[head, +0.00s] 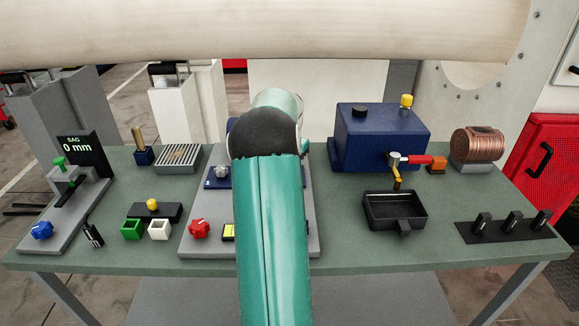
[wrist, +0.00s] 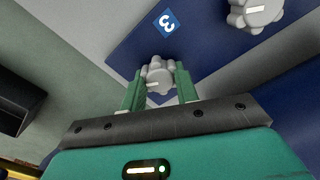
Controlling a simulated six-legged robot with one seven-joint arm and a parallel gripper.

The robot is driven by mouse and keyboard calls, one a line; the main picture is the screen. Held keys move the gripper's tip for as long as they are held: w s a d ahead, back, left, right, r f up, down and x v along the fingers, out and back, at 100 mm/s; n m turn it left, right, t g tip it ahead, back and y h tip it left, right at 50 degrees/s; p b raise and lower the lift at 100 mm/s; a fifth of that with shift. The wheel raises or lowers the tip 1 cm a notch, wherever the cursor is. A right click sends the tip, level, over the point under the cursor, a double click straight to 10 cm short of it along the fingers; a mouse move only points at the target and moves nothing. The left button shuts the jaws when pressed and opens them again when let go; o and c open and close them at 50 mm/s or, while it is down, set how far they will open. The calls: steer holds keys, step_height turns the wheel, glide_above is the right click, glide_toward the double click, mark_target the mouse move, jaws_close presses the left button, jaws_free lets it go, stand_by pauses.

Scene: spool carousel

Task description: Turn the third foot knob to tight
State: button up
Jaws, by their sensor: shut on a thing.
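The third foot knob (wrist: 158,74) is a light grey lobed knob with a pale pointer mark. In the wrist view it sits beside a "3" label (wrist: 166,22) on a dark blue plate (wrist: 125,45). My gripper (wrist: 158,83) has its two green fingers on either side of this knob and is shut on it. The pointer mark lies toward the left side of the knob in the wrist view. In the head view my teal arm hides the gripper and this knob.
Another grey knob (wrist: 256,12) lies at the upper right of the wrist view. In the head view a red knob (head: 199,229) stands on the grey base plate (head: 270,249) left of my arm. A blue tank (head: 385,138) and a black tray (head: 394,210) stand to the right.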

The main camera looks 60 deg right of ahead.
stand_by(0.3)
steer(key=o, duration=1)
steer(key=shift+r, duration=0.1)
step_height(320, 180, up, 14)
steer(key=shift+f, duration=0.15)
steer(key=shift+w+a, duration=0.1)
